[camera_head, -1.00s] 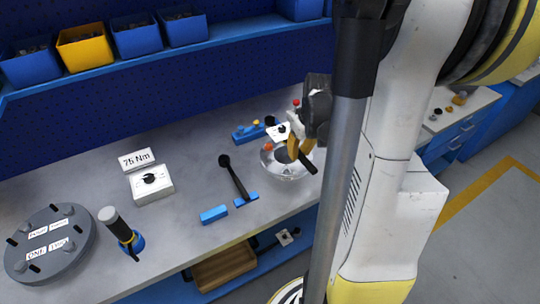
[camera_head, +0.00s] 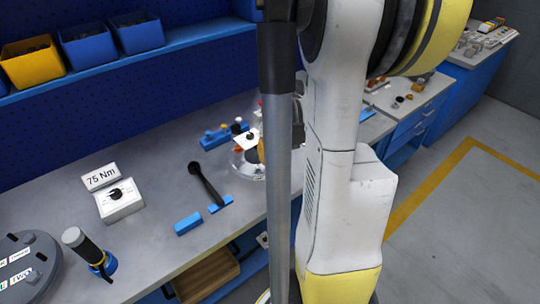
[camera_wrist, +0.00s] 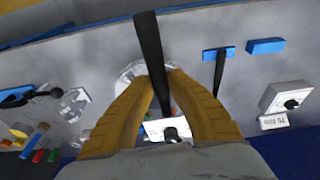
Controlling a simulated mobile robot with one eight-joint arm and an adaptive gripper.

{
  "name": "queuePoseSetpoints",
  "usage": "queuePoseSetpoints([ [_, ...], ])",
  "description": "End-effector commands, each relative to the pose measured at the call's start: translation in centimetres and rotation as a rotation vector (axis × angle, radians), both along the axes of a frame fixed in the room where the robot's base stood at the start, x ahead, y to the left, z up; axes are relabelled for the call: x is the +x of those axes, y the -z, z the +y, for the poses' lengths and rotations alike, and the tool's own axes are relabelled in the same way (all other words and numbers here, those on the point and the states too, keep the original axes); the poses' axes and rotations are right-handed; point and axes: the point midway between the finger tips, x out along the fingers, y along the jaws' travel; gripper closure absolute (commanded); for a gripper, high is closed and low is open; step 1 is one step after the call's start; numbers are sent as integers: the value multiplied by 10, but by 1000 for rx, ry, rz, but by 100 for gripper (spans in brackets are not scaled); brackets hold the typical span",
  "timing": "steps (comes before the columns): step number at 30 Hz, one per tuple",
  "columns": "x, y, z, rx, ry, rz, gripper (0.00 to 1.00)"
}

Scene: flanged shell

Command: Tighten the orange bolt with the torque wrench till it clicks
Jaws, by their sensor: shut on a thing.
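In the wrist view my gripper (camera_wrist: 162,84) is shut with its yellow fingers on a black bar-shaped handle (camera_wrist: 149,45), seemingly the torque wrench. Its working end is hidden. A clear round flanged shell (camera_wrist: 130,72) shows behind the fingers; in the head view the shell (camera_head: 240,168) is partly hidden by my column and arm. A small orange spot (camera_head: 238,150) at the shell may be the orange bolt. I cannot tell whether the tool touches it.
A black round-headed tool (camera_head: 205,182) rests on a blue cradle, with a blue block (camera_head: 188,224) nearby. A white dial box (camera_head: 120,200) and a "75 Nm" sign (camera_head: 101,177) stand left. A dark-gripped tool (camera_head: 88,250) stands upright in a blue holder by a grey disc (camera_head: 25,268).

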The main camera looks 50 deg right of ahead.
Motion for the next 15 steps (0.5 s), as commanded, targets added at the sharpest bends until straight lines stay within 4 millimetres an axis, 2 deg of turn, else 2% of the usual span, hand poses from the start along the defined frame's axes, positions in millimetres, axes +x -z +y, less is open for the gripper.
queuePoseSetpoints([
  [1, 0, 8, 0, 0, 0, -1, 100],
  [7, 0, 27, 0, 0, 0, -1, 100],
  [15, 0, 21, 0, 0, 0, -1, 100],
])
